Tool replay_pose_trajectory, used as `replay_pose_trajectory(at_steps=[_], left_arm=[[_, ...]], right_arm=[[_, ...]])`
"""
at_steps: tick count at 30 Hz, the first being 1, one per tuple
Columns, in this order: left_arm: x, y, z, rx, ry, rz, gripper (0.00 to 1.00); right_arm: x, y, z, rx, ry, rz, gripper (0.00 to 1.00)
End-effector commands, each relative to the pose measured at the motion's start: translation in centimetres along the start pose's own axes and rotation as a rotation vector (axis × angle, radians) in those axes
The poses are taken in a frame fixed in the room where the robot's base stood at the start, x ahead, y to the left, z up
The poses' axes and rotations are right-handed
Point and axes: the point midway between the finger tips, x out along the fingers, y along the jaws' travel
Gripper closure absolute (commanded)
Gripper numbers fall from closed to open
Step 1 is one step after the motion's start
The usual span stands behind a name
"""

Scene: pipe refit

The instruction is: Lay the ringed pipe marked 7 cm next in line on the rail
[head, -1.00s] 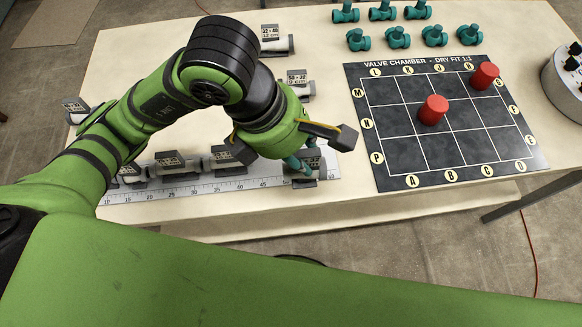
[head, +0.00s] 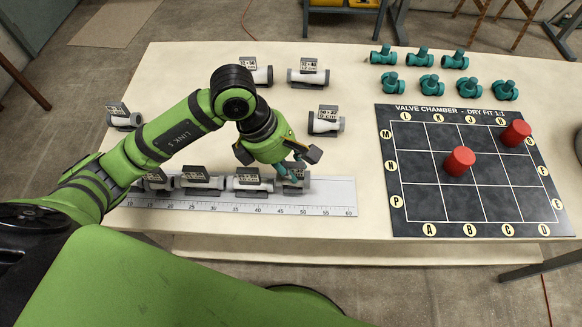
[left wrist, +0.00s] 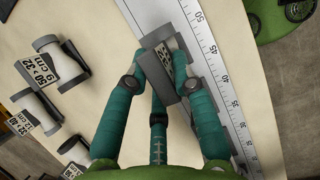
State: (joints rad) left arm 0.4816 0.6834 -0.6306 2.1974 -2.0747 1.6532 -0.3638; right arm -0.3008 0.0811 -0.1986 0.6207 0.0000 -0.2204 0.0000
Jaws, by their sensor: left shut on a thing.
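My left gripper (head: 292,170) is shut on a short grey-and-white pipe (head: 306,183) at the right end of the row on the rail. In the left wrist view its teal fingers sit on either side of that pipe (left wrist: 168,62), whose tag is not readable. The rail (head: 335,197) is a white scale along the table's front edge. The held pipe lies at about the 45 to 51 marks, close against the pipe on its left (head: 248,180); I cannot tell whether they touch. Its ring is not clear. My right gripper is not in view.
Other pipes lie loose behind: one marked 9 cm (head: 326,122), one marked 12 cm (head: 309,75), and one at far left (head: 123,119). Teal valves (head: 430,85) stand at the back right. Red cylinders (head: 459,161) stand on the dark grid board (head: 430,199). The rail's right end is bare.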

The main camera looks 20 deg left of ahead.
Motion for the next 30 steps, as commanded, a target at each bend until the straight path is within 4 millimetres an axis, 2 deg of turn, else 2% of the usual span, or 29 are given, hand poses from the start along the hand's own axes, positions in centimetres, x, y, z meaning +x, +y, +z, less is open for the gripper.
replay_pose_trajectory(at_steps=[3, 6, 17, 18, 19, 20, 30], left_arm=[[1.5, -0.2, -0.6, -0.003, 0.0, -0.006, 1.0], [2.1, -0.1, -0.8, 0.0, -0.001, -0.002, 1.0], [2.6, -0.1, -1.0, 0.002, 0.0, 0.0, 1.0], [2.6, -0.1, -1.0, 0.001, 0.0, -0.001, 0.71], [2.5, -0.1, -1.0, 0.001, 0.0, -0.001, 0.59], [2.5, -0.1, -1.0, 0.001, 0.0, -0.001, 0.51], [2.4, -0.1, -0.9, 0.0, 0.0, -0.001, 0.51]], right_arm=[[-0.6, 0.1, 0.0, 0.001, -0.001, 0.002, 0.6], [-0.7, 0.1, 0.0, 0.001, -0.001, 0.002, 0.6], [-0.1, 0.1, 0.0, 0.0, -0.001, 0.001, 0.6], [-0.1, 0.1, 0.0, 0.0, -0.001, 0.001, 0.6], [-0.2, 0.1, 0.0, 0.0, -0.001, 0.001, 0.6], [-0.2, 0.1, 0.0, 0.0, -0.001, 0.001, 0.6], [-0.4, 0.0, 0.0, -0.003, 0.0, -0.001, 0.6]])
